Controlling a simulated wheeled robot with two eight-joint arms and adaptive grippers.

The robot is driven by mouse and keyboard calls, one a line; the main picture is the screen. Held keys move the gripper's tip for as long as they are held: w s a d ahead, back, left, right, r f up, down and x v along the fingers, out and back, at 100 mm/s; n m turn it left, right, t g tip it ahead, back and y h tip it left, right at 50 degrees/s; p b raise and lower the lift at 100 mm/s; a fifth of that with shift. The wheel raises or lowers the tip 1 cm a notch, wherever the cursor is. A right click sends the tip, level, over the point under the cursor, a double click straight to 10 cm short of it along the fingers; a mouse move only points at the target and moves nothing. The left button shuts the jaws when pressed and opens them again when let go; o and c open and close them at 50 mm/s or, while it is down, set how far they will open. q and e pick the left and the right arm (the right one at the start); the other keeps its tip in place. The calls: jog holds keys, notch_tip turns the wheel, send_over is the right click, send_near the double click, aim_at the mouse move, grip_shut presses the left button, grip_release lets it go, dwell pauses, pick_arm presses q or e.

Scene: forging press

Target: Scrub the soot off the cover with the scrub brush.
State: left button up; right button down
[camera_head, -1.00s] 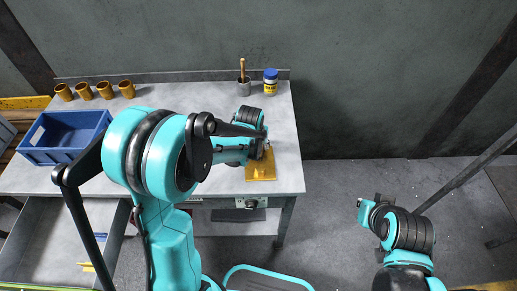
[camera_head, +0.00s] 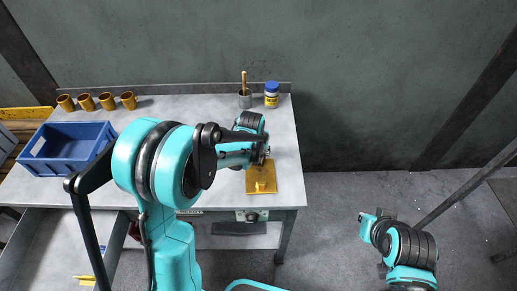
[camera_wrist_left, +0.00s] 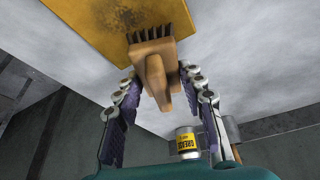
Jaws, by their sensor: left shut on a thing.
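The cover (camera_head: 268,176) is a flat yellow-orange plate lying near the right front of the grey workbench. In the left wrist view, a dark sooty patch shows on the cover (camera_wrist_left: 78,12). My left gripper (camera_head: 262,158) is over the back part of the cover in the head view. In the left wrist view, its fingers (camera_wrist_left: 163,95) are closed around the brown wooden scrub brush (camera_wrist_left: 155,72). The dark bristles are turned to the cover; I cannot tell whether they touch. My right gripper (camera_head: 376,216) is over the floor right of the bench, and its jaws are unclear.
A blue crate (camera_head: 68,160) stands at the bench's left, with several brown cups (camera_head: 107,101) behind it. An open drawer (camera_head: 60,245) juts out front left.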

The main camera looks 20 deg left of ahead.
pick_arm(q)
jog(key=shift+s+d, duration=0.35)
jog(key=shift+s, duration=0.65)
jog(key=shift+s+d, duration=0.4)
jog(key=shift+s, duration=0.55)
jog(key=shift+s+d, duration=0.35)
jog(key=shift+s, duration=0.65)
jog(key=shift+s+f, duration=0.1)
jog(key=shift+f, duration=0.1)
jog(key=shift+r, duration=0.1)
jog(key=shift+c, duration=0.5)
jog(key=shift+w+a+b, duration=0.15)
jog(key=shift+w+a, duration=0.3)
jog(key=shift+w, duration=0.75)
jog(key=shift+w+a+b, duration=0.15)
jog(key=shift+w+a, duration=0.25)
jog(key=shift+w, duration=0.85)
jog(key=shift+w+a+b, duration=0.15)
jog(key=shift+w+a, duration=0.3)
jog(key=shift+w, duration=0.75)
jog(key=shift+r, duration=0.1)
jog(key=shift+r+p, duration=2.2)
jog(key=shift+r, duration=0.8)
